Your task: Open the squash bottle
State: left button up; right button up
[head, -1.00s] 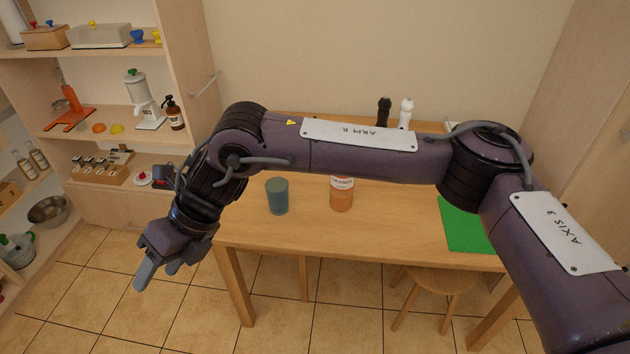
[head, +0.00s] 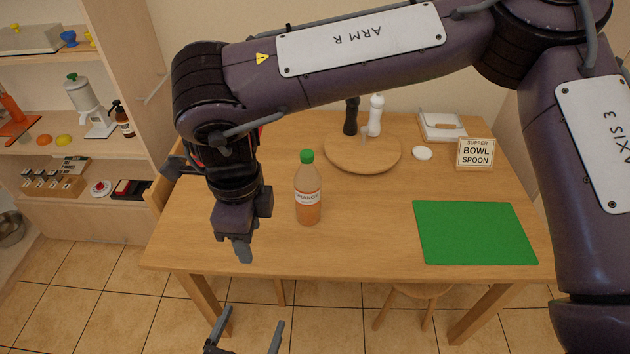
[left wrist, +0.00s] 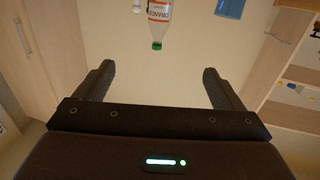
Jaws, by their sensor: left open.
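The squash bottle (head: 308,205), with orange liquid, a white label and a green cap (head: 307,157), stands upright on the wooden table (head: 370,215). It also shows upside down at the top of the left wrist view (left wrist: 160,14), with its green cap (left wrist: 156,46) facing the fingers. My left gripper (head: 250,320) is open and empty, at the bottom of the head view in front of the table edge, apart from the bottle. My right gripper (head: 243,250) points down, left of the bottle and apart from it; whether its jaws are open is unclear.
A blue cup (left wrist: 230,8) shows in the left wrist view; my right arm hides it in the head view. A round board (head: 345,158) with dark and white shakers stands behind the bottle. A green mat (head: 470,232) and a sign (head: 476,153) are at the right.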

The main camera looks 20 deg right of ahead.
aim_at(307, 180)
jog(key=i+l, duration=0.8)
jog(key=i, duration=0.1)
